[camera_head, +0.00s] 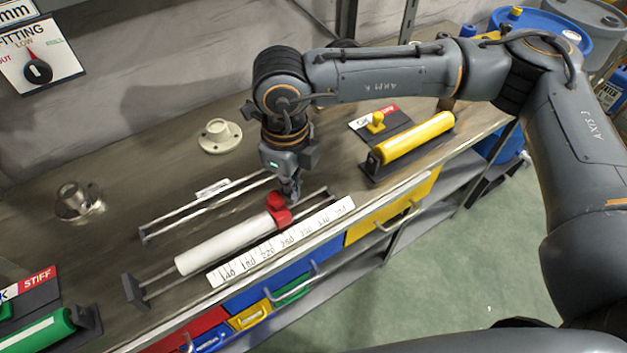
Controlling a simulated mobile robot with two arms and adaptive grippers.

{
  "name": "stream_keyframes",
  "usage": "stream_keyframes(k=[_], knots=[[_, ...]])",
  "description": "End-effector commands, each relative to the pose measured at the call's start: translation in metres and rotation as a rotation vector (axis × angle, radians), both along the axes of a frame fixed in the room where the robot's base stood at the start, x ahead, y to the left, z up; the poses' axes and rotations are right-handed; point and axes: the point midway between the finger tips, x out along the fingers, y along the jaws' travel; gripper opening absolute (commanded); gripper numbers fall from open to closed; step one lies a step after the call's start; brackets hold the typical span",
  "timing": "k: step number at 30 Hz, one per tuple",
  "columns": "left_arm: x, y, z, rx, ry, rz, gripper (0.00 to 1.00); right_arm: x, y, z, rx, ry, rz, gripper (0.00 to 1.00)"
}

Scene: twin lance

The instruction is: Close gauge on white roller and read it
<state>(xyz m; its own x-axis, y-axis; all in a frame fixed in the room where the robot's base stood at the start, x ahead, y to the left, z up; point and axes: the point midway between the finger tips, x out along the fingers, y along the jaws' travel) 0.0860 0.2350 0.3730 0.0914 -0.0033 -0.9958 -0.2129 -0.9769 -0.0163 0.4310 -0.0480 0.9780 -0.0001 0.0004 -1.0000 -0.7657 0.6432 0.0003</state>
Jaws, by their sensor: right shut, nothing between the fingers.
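The white roller (223,244) lies between the rails of the gauge on the bench. A red slider (279,208) sits at the roller's right end; I cannot tell whether it presses on the roller. A dark end stop (134,292) stands at the gauge's left end. A white printed scale (282,242) runs along the front, with numbers rising to the right; the exact reading is too small to tell. My right gripper (290,195) is shut and empty, pointing down close to the red slider's right side. My left gripper is not in view.
A yellow roller (418,137) rests in a dark cradle to the right. A green roller (38,330) is at the lower left. A pale flange (220,136) and a metal fitting (76,200) stand behind. A dial sign (38,70) hangs on the wall. Coloured drawers (388,216) are below.

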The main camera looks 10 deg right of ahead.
Motion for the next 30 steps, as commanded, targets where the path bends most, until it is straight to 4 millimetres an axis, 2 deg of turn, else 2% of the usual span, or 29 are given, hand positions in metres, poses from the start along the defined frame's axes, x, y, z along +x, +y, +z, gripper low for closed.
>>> stream_keyframes(k=[21, 30], knots=[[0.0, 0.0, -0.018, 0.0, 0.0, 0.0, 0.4, -0.009, 0.026, -0.001, 0.002, -0.001, 0.001, 0.0], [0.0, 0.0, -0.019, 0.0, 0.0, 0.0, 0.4, -0.01, 0.028, 0.0, 0.0, 0.0, 0.0, 0.0]])
